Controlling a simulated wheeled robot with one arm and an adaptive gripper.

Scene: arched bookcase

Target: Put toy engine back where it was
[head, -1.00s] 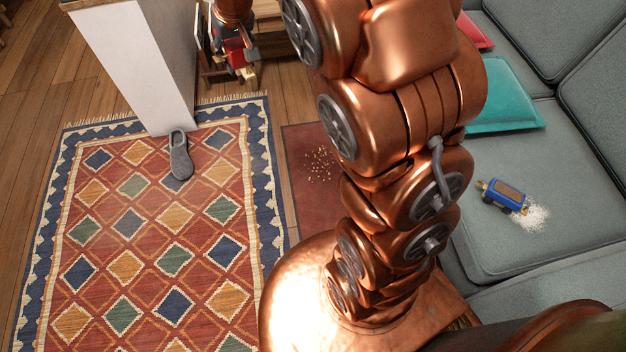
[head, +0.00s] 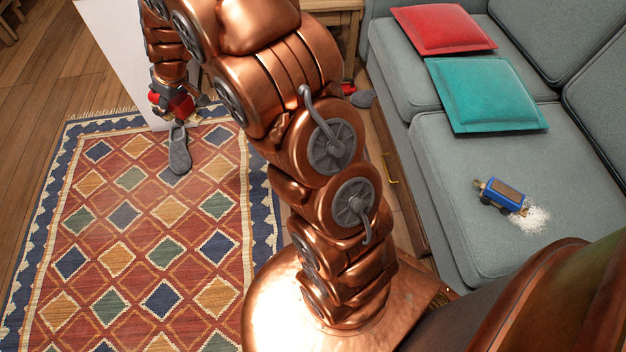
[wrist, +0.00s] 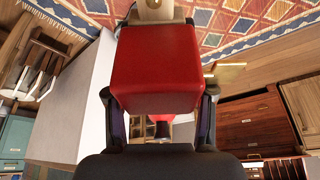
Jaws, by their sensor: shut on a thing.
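My gripper (head: 176,104) is shut on a red toy engine (wrist: 155,70), held in the air. The wrist view shows a red block-like body between both fingers, with a pale wooden part at one end. In the head view the red toy engine (head: 180,107) is small and partly hidden by the gripper. It appears near the grey slipper and the end of the white panel. A blue toy vehicle (head: 502,195) with a brown top sits on the grey sofa (head: 450,240), beside a patch of white crumbs.
A grey slipper (head: 179,152) lies on the patterned rug (head: 120,255). A white panel (head: 115,55) stands behind it. Red (head: 443,29) and teal (head: 487,93) cushions lie on the sofa. Another grey object (head: 362,98) shows behind my arm. Most of the rug is clear.

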